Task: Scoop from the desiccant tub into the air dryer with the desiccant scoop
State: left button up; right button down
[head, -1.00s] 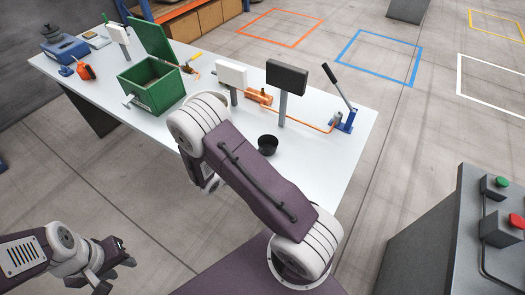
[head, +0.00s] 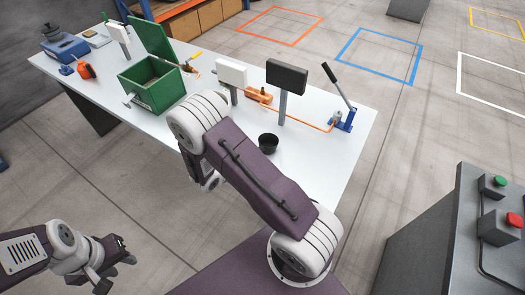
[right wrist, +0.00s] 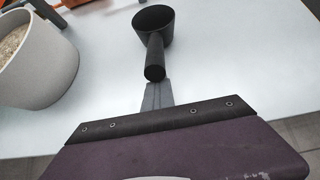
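The black desiccant scoop (head: 268,144) shows its round bowl near the table's front edge, beside my right arm. In the right wrist view its bowl (right wrist: 154,24) opens upward and its handle points at my right gripper (right wrist: 157,94). The fingers are close together at the handle's end and appear shut on it. A pale round tub (right wrist: 38,62) with beige granules, apparently the desiccant tub, stands left of the scoop; my right arm seems to hide it in the head view. My left gripper (head: 120,272) is empty and open, low at left, off the table. I cannot tell which object is the air dryer.
A green box (head: 151,86) with its lid raised stands on the white table (head: 330,170). White (head: 232,73) and dark (head: 286,76) panels on posts, copper-coloured pipework and a blue lever device (head: 343,120) stand to its right. A blue machine (head: 66,48) is at far left.

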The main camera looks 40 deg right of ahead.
jog(key=shift+f+b, duration=0.5)
jog(key=shift+f, duration=0.1)
jog(key=c, duration=1.7)
grip_release()
jog(key=v, duration=0.9)
